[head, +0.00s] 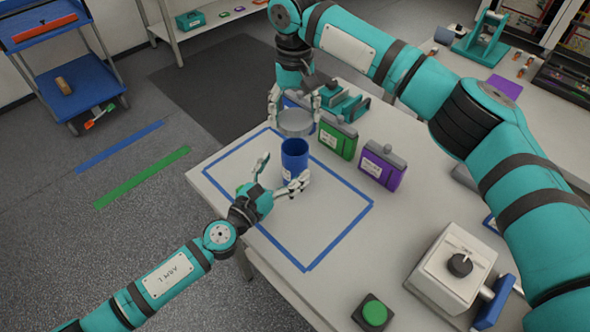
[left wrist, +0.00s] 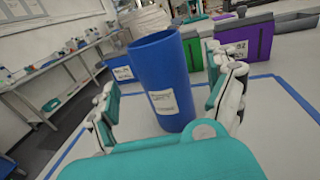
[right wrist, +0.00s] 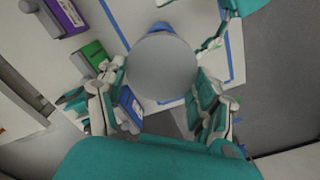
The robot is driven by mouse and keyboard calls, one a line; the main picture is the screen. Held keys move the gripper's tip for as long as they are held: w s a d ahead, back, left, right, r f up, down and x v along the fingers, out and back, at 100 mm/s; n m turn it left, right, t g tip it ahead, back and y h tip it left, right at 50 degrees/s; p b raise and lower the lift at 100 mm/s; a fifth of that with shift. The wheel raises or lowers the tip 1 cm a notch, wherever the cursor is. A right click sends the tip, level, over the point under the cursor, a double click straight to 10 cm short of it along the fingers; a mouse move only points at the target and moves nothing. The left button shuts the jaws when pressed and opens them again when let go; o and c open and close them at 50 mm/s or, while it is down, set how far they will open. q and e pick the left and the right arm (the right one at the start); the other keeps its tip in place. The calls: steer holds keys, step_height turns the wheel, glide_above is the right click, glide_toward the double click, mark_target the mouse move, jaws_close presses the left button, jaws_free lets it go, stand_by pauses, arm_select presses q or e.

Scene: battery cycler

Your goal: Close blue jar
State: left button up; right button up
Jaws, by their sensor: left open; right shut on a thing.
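The blue jar (head: 294,157) stands upright on the white table inside the blue tape outline, with a white label on its side. It also shows in the left wrist view (left wrist: 166,85). My left gripper (head: 277,176) is open, with its fingers on either side of the jar and a gap visible. My right gripper (head: 295,108) is shut on a round grey lid (head: 295,123) and holds it above the jar's far side. In the right wrist view the lid (right wrist: 163,68) hides most of the jar.
Green (head: 338,138) and purple (head: 382,166) containers stand right of the jar, close to the tape. A white box with a black knob (head: 455,270) and a green button (head: 374,313) are at the front right. The taped area (head: 310,235) in front of the jar is clear.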

mark_target(301, 149)
arm_select(q)
steer(key=shift+x, duration=2.5)
steer(key=shift+c, duration=0.5)
jaws_close()
arm_select(e)
steer(key=shift+f, duration=2.45)
